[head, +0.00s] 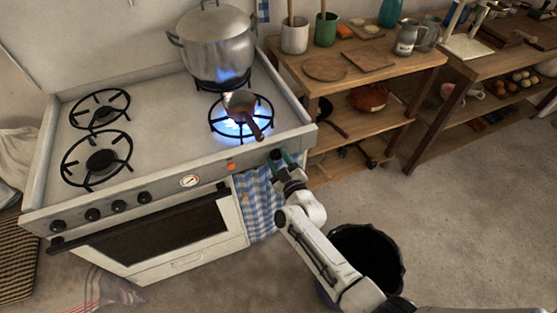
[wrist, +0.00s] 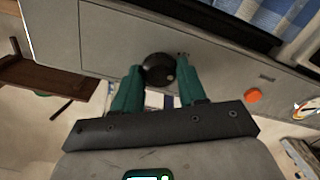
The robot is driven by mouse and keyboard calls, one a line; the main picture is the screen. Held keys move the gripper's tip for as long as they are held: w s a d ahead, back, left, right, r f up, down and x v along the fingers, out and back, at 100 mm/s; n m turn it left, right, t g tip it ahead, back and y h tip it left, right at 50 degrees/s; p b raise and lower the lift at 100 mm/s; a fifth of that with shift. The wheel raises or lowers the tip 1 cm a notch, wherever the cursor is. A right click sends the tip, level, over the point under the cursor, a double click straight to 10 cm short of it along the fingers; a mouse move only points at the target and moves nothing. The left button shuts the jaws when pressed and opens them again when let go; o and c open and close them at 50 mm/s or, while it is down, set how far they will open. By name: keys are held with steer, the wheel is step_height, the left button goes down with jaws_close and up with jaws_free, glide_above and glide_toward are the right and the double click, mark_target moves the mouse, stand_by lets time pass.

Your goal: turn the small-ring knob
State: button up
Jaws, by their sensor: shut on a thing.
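In the wrist view, my gripper (wrist: 159,72) has its two green fingers on either side of a round black knob (wrist: 158,66) and is shut on it. The knob has a pale dot on its face near its edge. In the head view, my gripper (head: 283,157) is at the right end of the stove's front panel, and its fingers mostly hide this knob. The front right burner (head: 214,124) is lit with blue flame under a small brown pan (head: 240,101). I cannot tell from the pictures which ring the held knob serves.
A large lidded pot (head: 215,48) stands over flame on the back right burner. Several other knobs (head: 92,214) line the panel at left. A checked towel (head: 257,203) hangs below my gripper. A black bin (head: 367,256) stands by my arm. Wooden shelves (head: 345,80) stand right of the stove.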

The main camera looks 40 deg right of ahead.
steer(key=m, duration=0.4)
steer(key=shift+f+m+b, duration=0.15)
steer(key=shift+m+b, duration=0.15)
steer(key=shift+b, duration=0.05)
steer(key=m+b, duration=0.1)
steer(key=m, duration=0.4)
steer(key=m+b, duration=0.1)
steer(key=m, duration=0.4)
steer(key=shift+d+m, duration=0.1)
steer(key=shift+m, duration=0.3)
steer(key=shift+s+m+b, duration=0.1)
steer(key=shift+m+b, duration=0.25)
steer(key=shift+m, duration=2.25)
steer(key=o, duration=1.1)
steer(key=shift+c, duration=0.2)
steer(key=v, duration=1)
steer(key=shift+s+p, duration=0.35)
steer(key=shift+p, duration=0.1)
